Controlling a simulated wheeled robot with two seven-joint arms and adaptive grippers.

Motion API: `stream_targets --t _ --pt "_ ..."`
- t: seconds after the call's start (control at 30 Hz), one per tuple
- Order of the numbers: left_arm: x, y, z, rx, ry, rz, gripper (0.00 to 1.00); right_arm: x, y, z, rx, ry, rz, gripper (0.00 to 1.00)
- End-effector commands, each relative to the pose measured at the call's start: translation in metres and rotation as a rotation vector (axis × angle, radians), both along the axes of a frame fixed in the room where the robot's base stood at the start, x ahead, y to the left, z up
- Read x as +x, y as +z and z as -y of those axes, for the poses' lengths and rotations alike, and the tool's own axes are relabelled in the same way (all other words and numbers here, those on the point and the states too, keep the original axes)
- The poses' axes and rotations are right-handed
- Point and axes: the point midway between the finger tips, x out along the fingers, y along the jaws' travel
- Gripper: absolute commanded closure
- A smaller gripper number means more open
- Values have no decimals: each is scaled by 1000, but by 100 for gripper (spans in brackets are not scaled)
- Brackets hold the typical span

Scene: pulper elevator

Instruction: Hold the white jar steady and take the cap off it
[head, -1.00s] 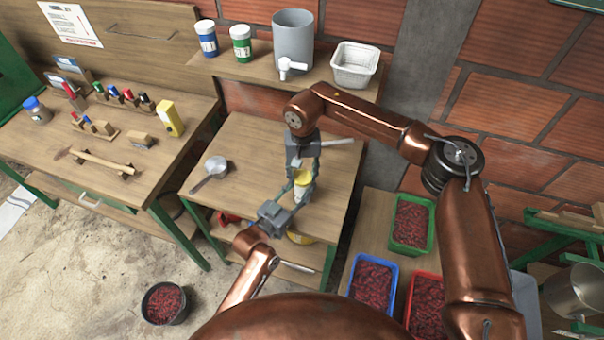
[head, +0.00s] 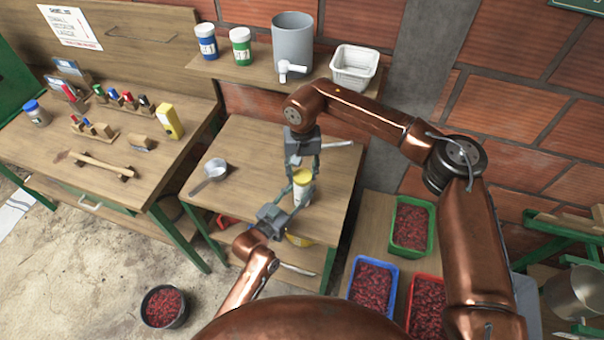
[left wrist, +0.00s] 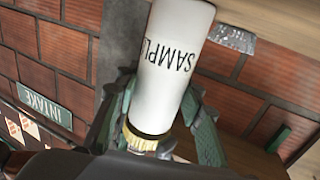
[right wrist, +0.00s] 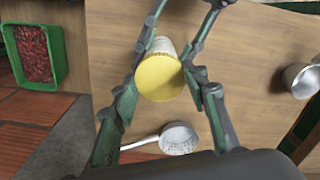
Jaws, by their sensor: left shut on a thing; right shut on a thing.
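The white jar (head: 303,194) stands upright near the front right of the small wooden table, with its yellow cap (head: 304,177) at the top. In the left wrist view the jar (left wrist: 172,60) is upside down and reads SAMPLE. My left gripper (head: 291,206) is shut on the jar body from the front left. My right gripper (head: 303,172) points down from above, its fingers shut on the cap's sides. The right wrist view shows the round yellow cap (right wrist: 159,77) between those fingers, with white jar below. Whether the cap has loosened cannot be told.
A shelf behind holds a grey bucket (head: 293,42) and a white basket (head: 355,66). Crates of red fruit, one green (head: 412,224), stand to the right. The table's left part is mostly clear.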

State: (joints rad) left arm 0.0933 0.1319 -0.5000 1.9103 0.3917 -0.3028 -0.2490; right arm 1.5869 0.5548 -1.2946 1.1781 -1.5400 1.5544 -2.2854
Motion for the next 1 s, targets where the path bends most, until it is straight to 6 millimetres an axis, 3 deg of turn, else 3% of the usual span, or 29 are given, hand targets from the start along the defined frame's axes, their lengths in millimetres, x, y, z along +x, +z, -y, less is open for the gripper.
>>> stream_targets --t 0.37,0.73,0.97,1.0 --pt "0 -1 0 1 0 -2 100 0 2 0 1 0 0 88" --pt "0 -1 0 1 0 -2 100 0 39 0 0 0 1 88" --pt "0 -1 0 1 0 -2 100 0 41 0 0 0 -1 88" --pt "0 -1 0 1 0 -2 63 0 41 0 0 0 -1 88"
